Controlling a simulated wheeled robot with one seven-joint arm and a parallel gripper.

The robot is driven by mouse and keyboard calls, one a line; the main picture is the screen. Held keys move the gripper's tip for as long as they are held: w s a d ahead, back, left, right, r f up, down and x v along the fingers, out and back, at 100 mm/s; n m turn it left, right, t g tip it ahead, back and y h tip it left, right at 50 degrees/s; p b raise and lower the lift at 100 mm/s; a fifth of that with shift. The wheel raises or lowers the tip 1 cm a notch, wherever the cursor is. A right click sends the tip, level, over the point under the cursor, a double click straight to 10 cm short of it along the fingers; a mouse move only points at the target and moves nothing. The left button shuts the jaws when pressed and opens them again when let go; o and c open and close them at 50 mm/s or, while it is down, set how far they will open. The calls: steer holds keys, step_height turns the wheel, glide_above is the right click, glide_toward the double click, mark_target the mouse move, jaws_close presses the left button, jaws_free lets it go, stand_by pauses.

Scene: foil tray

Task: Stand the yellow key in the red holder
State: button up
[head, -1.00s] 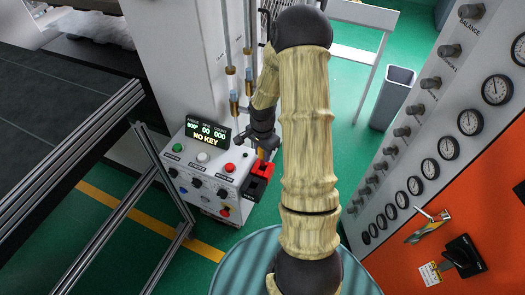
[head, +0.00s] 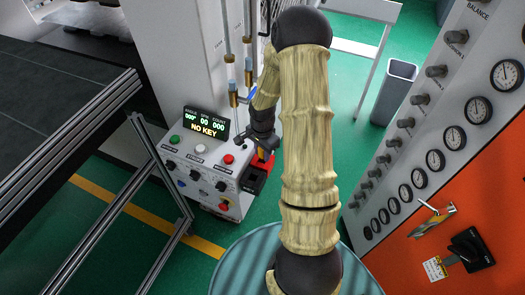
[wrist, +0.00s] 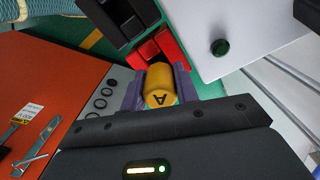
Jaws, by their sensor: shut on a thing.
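The white control box (head: 200,160) carries coloured buttons, knobs and a display reading "NO KEY". Metal rails (head: 160,165) stand to its left. A gauge panel with an orange lower part (head: 455,235) is on the right. A grey bin (head: 393,90) stands on the green floor behind.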

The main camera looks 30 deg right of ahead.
steer(key=shift+f, duration=0.2)
steer(key=o, duration=1.1)
step_height(320, 180, up, 18)
steer(key=b, duration=0.3)
steer(key=shift+f, duration=0.25)
stand_by(0.4)
